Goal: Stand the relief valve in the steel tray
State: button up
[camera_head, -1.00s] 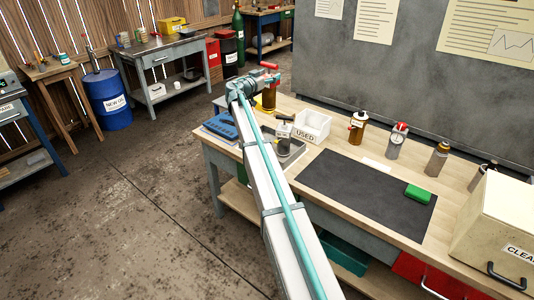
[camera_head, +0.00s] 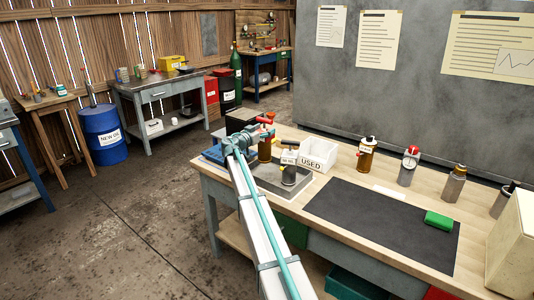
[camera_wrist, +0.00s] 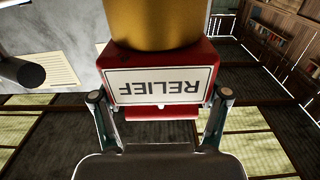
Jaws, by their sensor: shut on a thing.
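The relief valve has a gold body and a red part with a "RELIEF" label, which reads upside down in the wrist view (camera_wrist: 165,85). My gripper (camera_wrist: 158,110) is shut on its red part. In the head view my gripper (camera_head: 262,130) holds the relief valve (camera_head: 265,150) over or beside the back left of the steel tray (camera_head: 268,186). I cannot tell whether the valve touches the tray. The arm hides part of the tray's left side.
A white "USED" bin (camera_head: 318,156) stands just right of the tray. Several bottles, including an amber one (camera_head: 366,155), line the back of the bench. A blue item (camera_head: 213,153) is left of the tray.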

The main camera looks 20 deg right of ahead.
aim_at(264, 142)
jog(key=shift+f+p, duration=0.5)
jog(key=shift+f, duration=2.7)
jog(key=shift+f+b, duration=0.15)
jog(key=shift+b, duration=0.15)
jog(key=o, duration=1.8)
jog(key=b+v, duration=0.2)
jog(key=v, duration=1)
